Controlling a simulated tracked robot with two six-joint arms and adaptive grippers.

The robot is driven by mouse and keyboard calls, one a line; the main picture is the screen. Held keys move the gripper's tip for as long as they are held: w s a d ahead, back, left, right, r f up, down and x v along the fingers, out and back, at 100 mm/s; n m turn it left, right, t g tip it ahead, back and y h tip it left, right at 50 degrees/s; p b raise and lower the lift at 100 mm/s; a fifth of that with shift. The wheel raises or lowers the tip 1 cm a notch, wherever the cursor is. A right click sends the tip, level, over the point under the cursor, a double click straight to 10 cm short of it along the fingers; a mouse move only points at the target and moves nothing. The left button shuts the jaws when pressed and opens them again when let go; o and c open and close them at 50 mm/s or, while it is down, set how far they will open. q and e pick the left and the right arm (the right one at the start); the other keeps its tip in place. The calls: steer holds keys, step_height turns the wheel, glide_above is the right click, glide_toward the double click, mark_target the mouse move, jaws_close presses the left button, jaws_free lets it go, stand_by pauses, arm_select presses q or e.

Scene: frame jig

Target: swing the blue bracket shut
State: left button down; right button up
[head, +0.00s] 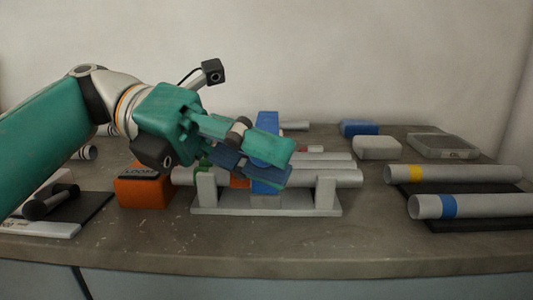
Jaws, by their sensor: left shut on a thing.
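The blue bracket (268,122) stands upright on the grey frame jig (275,210) at the centre of the table. Its top shows above my fingers and its lower part shows around the pale tube (345,178) on the jig. My left gripper (278,160) comes in from the left and is shut on the blue bracket. Its fingers hide the bracket's middle, so I cannot tell how far the bracket is swung. My right gripper is not in view.
An orange box (145,192) stands just left of the jig. On the right lie a yellow-banded tube (450,173) and a blue-banded tube (480,206) on dark mats. A blue block (359,128), a white box (377,147) and a clear-lidded tray (443,147) sit behind.

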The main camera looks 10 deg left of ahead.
arm_select(q)
steer(key=shift+w+f, duration=0.15)
steer(key=shift+f, duration=0.15)
steer(key=c, duration=0.9)
jaws_free()
steer(key=shift+w, duration=0.15)
steer(key=shift+a, duration=0.2)
steer(key=s+v, duration=0.1)
steer(key=v, duration=0.6)
steer(key=shift+w+a, duration=0.3)
steer(key=shift+w, duration=0.1)
